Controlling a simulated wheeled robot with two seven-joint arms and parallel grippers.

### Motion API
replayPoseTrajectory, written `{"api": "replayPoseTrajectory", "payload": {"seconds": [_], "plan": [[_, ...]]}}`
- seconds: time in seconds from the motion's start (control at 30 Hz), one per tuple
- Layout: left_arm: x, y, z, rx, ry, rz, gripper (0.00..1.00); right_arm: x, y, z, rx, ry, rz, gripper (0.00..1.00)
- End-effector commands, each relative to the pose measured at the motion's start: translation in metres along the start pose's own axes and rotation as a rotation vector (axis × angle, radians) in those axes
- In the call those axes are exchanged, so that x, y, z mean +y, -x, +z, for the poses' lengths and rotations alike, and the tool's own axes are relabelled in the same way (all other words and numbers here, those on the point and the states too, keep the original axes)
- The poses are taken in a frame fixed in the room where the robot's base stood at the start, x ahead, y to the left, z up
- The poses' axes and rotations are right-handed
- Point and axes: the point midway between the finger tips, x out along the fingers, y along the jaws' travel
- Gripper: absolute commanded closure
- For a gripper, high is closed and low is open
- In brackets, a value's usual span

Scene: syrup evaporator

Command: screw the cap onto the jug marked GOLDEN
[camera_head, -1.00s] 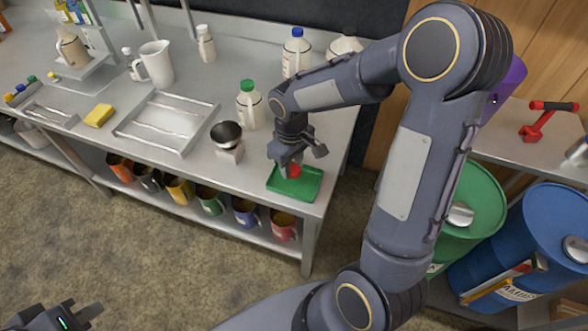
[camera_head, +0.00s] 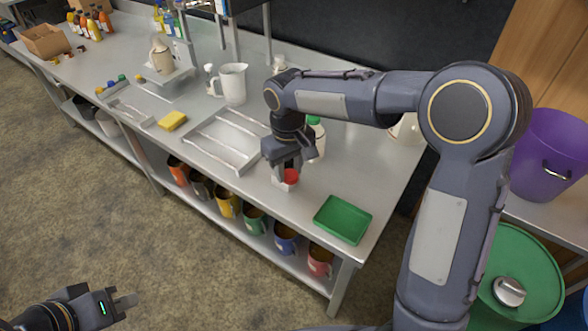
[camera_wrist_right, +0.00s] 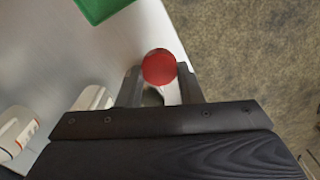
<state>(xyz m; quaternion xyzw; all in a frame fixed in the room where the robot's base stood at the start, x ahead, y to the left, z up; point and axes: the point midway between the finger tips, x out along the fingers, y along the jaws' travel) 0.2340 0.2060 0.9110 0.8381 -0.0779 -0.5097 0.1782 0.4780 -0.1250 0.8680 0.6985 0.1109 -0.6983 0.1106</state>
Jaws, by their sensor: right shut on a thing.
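My right gripper (camera_head: 288,172) is shut on a red cap (camera_head: 290,176), above the front edge of the steel bench. In the right wrist view the cap (camera_wrist_right: 159,67) sits between the fingertips. A small pale stand (camera_head: 280,183) shows below the gripper, mostly hidden by it. A green-capped white bottle (camera_head: 318,138) stands behind the gripper, partly covered. A beige jug (camera_head: 161,56) stands on a raised platform at the back left. I cannot read GOLDEN on any container. My left gripper (camera_head: 125,302) is at the bottom left, over the floor, away from the bench.
The green tray (camera_head: 342,219) lies empty at the bench's right end. A metal tray (camera_head: 222,140), a yellow sponge (camera_head: 173,121) and a white pitcher (camera_head: 232,84) stand left of the gripper. Several coloured mugs (camera_head: 254,220) line the lower shelf. A purple bucket (camera_head: 550,155) is at right.

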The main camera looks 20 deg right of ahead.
Motion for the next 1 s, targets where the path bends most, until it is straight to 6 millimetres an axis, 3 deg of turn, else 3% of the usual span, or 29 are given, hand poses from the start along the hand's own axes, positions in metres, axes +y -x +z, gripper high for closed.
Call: {"api": "replayPoseTrajectory", "payload": {"seconds": [0.23, 0.5, 0.6, 0.93, 1.0], "plan": [[0.002, 0.005, -0.002, 0.000, 0.000, 0.000, 1.00, 0.003, 0.002, 0.002, -0.002, -0.012, 0.001, 0.88], [0.026, 0.057, -0.029, 0.001, 0.000, 0.000, 1.00, 0.046, 0.004, 0.035, -0.007, -0.216, 0.003, 0.88], [0.030, 0.067, -0.034, 0.001, 0.000, 0.000, 1.00, 0.058, -0.001, 0.048, -0.004, -0.280, 0.001, 0.88], [0.030, 0.066, -0.033, 0.000, 0.000, 0.000, 1.00, 0.063, -0.009, 0.054, 0.000, -0.316, 0.000, 0.88], [0.030, 0.066, -0.033, 0.000, 0.000, 0.000, 0.92, 0.063, -0.009, 0.054, 0.000, -0.316, 0.000, 0.88]]}}
